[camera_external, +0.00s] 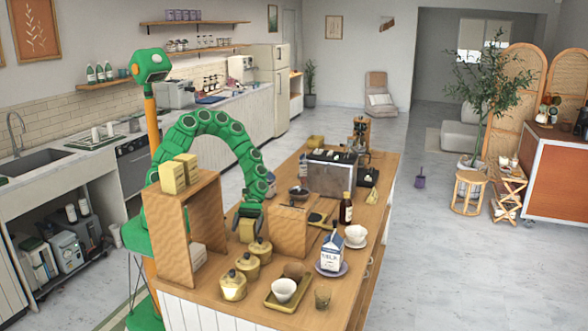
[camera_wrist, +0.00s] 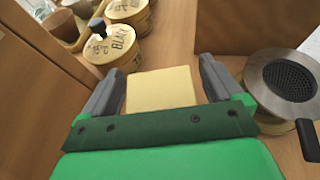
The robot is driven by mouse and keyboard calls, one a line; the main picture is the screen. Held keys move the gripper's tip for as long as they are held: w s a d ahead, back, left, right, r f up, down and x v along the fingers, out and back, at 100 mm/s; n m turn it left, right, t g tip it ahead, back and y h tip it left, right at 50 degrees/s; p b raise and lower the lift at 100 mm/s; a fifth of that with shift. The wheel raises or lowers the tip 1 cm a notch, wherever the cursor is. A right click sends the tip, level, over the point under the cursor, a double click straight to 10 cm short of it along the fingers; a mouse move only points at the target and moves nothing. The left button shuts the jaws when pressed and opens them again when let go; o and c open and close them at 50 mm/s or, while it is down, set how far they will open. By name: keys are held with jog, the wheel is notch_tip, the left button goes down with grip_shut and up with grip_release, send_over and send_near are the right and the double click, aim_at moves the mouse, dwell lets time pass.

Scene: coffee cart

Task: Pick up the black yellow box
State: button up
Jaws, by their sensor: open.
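A plain yellow box (camera_wrist: 160,88) lies between the two fingers of my gripper (camera_wrist: 163,64) in the wrist view. The fingers are open, and a gap shows on each side of the box. In the external view my gripper (camera_external: 248,210) points down over the cart, and the yellow box (camera_external: 247,232) shows just below it. I see no black marking on its visible face. Round yellow canisters (camera_external: 233,286) stand in front of it; one canister (camera_wrist: 112,44) bears the word BLACK.
A wooden shelf unit (camera_external: 203,205) with two yellow boxes (camera_external: 172,178) on top stands left of my gripper. A wooden block (camera_external: 287,232) stands close on the right. A round metal strainer (camera_wrist: 285,82) is close to the right finger. A milk carton (camera_external: 331,250) stands further right.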

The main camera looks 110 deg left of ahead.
jog(key=shift+c, duration=0.2)
jog(key=c, duration=1)
